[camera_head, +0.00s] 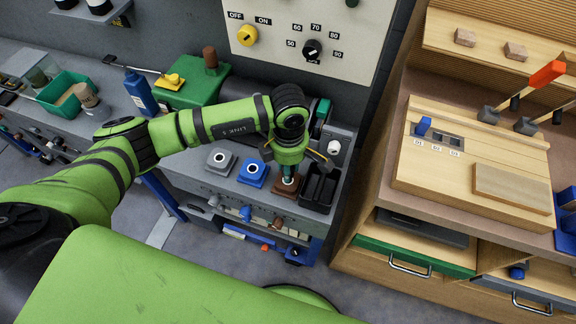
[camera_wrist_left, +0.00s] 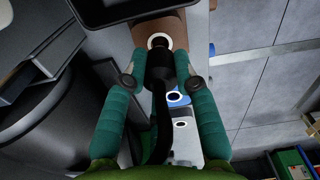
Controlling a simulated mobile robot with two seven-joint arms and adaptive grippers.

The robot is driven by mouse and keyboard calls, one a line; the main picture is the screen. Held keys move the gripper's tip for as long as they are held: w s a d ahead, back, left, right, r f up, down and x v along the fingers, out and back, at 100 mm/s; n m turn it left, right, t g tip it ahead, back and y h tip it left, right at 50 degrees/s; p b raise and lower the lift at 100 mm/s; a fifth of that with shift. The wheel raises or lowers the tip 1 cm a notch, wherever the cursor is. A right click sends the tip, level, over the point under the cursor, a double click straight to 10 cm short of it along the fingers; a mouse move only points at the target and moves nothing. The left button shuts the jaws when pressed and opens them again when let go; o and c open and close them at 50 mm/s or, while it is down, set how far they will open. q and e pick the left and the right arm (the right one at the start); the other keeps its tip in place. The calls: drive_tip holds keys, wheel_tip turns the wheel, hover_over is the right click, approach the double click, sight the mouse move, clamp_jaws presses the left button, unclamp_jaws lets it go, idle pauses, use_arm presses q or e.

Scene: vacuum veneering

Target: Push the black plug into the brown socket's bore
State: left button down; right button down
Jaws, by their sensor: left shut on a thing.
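My left gripper (camera_head: 287,178) is over the brown socket (camera_head: 283,194) near the right end of the grey bench. In the left wrist view, its two teal fingers (camera_wrist_left: 167,72) are shut on the black plug (camera_wrist_left: 162,66), which has a black hose trailing back toward the wrist. The brown socket (camera_wrist_left: 142,32) lies just beyond the plug. The socket's white-ringed bore (camera_wrist_left: 160,36) shows partly behind the plug's tip. I cannot tell whether the tip touches or enters the bore. My right gripper is in neither view.
The blue socket (camera_head: 252,173) and grey socket (camera_head: 219,158) stand left of the brown one. A black tray (camera_head: 320,188) is close on its right. A panel with knobs (camera_head: 310,30) rises behind. A wooden workbench (camera_head: 470,160) stands further right.

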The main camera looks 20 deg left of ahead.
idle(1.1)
use_arm(q)
drive_tip(key=shift+f+b, duration=1.5)
drive_tip(key=shift+b, duration=0.35)
drive_tip(key=c, duration=0.9)
unclamp_jaws()
drive_tip(key=shift+r, duration=0.1)
wheel_tip(320, 180, up, 12)
